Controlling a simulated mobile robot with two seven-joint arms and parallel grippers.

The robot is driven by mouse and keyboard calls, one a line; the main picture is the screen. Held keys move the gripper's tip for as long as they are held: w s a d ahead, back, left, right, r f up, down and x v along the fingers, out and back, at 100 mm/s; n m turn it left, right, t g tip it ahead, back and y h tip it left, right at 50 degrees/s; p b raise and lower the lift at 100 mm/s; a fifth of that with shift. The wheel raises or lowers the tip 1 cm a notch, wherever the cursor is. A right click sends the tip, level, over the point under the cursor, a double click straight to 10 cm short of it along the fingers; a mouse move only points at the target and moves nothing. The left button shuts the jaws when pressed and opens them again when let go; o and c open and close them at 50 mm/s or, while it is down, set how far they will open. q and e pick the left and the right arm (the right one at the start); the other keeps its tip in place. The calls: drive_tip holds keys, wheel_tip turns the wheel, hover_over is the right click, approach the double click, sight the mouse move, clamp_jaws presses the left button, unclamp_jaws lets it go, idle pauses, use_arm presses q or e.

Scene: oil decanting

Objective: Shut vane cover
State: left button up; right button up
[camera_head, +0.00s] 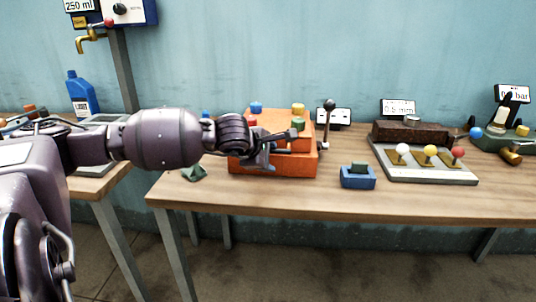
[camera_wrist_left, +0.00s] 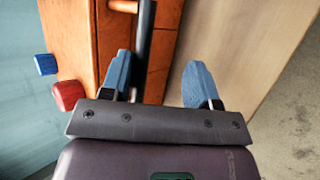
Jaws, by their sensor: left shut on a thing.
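The orange box (camera_head: 294,166) stands on the wooden table, with a stepped upper part and coloured knobs on top. I take it to carry the vane cover, but my arm hides much of it and I cannot tell how far any cover is closed. My left gripper (camera_head: 268,160) is at the box's front and upper side. In the left wrist view, its blue fingers (camera_wrist_left: 161,80) straddle a dark bar (camera_wrist_left: 146,40) running along the orange box (camera_wrist_left: 75,40). The bar lies close to the left finger. My right gripper is out of view.
A black-knobbed lever (camera_head: 329,106) stands just right of the box. A green piece (camera_head: 194,174) lies left of the box. The table's front edge is mostly free.

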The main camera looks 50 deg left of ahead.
use_arm(q)
drive_tip(key=shift+s+f, duration=0.2)
drive_tip(key=shift+f, duration=0.3)
drive_tip(key=shift+r, duration=0.2)
drive_tip(key=p+v, duration=0.4)
drive_tip(key=v, duration=0.7)
drive_tip(key=shift+w+r+p, duration=0.2)
drive_tip(key=shift+w+p, duration=0.05)
drive_tip(key=shift+p, duration=0.1)
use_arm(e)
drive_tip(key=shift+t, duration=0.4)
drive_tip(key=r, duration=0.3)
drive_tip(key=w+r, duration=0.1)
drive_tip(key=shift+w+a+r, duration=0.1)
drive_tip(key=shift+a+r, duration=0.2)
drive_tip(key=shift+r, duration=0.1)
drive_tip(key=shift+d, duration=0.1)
